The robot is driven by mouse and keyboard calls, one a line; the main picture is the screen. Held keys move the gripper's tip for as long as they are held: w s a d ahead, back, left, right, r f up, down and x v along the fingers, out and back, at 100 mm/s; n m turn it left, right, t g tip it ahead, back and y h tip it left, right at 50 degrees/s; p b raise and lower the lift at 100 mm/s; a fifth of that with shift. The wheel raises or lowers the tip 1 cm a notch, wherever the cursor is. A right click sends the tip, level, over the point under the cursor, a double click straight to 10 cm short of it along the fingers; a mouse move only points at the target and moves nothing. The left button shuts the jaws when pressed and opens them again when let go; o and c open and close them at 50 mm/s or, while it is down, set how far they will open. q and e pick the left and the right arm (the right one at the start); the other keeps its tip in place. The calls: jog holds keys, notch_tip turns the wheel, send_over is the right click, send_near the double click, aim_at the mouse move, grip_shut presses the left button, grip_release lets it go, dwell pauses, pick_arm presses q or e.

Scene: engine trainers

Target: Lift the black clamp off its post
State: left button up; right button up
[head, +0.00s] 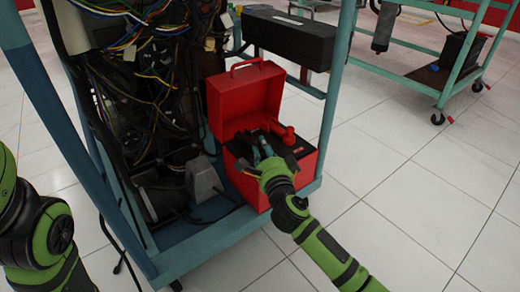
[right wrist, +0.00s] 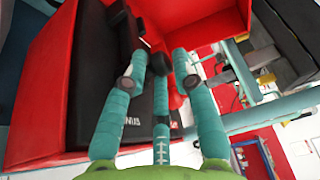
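A red battery box (head: 219,107) stands with its lid up on the teal cart's lower shelf. A black battery (right wrist: 133,118) lettered "NUS" sits inside. A red clamp (head: 283,133) is at its right part. My right gripper (head: 262,147) reaches down into the box, its teal fingers apart. In the right wrist view the gripper (right wrist: 158,58) also shows spread fingers pointing at the battery top. A dark shape beyond the left fingertip looks like the black clamp (right wrist: 123,32); its post is hidden, and I cannot tell if a finger touches it. My left gripper is out of view.
The teal cart frame (head: 338,90) rises close to the right of the box, with a black case (head: 288,38) behind. Tangled wiring (head: 160,75) fills the engine trainer at left. A grey part (head: 201,178) sits left of the box.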

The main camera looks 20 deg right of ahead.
aim_at(252, 142)
jog(key=shift+w+b, duration=0.45)
jog(key=shift+w, duration=0.7)
grip_shut()
